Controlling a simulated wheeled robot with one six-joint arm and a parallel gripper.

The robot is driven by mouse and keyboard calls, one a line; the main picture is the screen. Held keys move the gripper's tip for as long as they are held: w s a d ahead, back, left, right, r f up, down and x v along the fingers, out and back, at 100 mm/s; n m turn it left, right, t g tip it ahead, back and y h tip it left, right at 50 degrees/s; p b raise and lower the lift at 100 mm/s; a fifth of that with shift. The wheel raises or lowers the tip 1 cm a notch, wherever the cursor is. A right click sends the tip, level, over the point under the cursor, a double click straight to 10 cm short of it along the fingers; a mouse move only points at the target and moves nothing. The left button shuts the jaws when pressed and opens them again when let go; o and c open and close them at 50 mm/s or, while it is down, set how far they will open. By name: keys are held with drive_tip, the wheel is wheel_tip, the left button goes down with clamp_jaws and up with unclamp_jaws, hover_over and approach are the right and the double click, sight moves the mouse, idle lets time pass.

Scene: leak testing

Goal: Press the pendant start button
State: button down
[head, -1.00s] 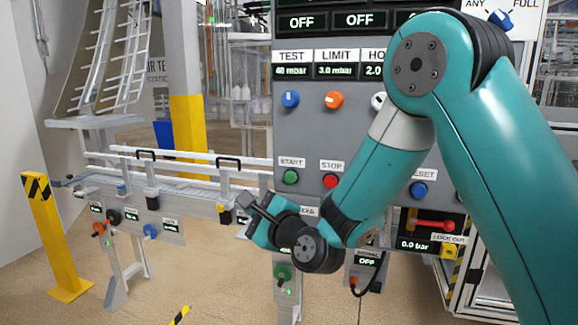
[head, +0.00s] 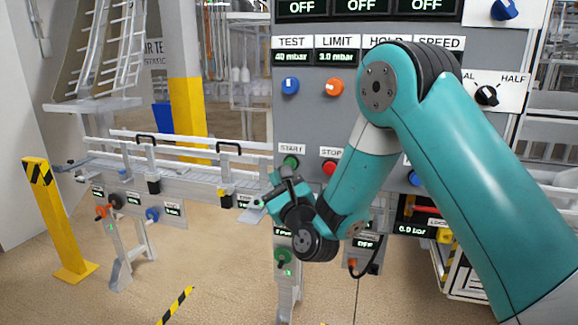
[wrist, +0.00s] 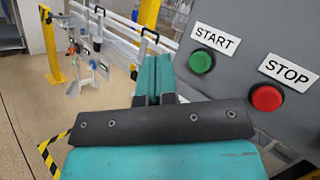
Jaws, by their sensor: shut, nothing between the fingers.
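A green START button (head: 290,161) sits on the grey control panel (head: 305,120), left of a red STOP button (head: 329,168). In the wrist view the START button (wrist: 201,61) is whole and clear, to the right of my fingertips, with the STOP button (wrist: 266,98) further right. My gripper (head: 282,173) is shut and empty, its tips just below the START button in the head view. The teal fingers (wrist: 157,62) lie side by side in the wrist view. I cannot tell whether they touch the panel; the button appears apart from them.
A small box reading OFF (head: 366,244) with a black cable is partly hidden behind my arm. A railed bench (head: 190,165) and a yellow post (head: 52,215) stand left.

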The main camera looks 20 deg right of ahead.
drive_tip(key=w+d+b, duration=0.2)
drive_tip(key=w+d, duration=0.1)
drive_tip(key=w, duration=0.2)
drive_tip(key=shift+d, duration=0.4)
drive_tip(key=shift+w, duration=0.15)
idle(1.6)
drive_tip(key=shift+w+d, duration=0.2)
drive_tip(key=shift+w, duration=0.05)
idle(0.4)
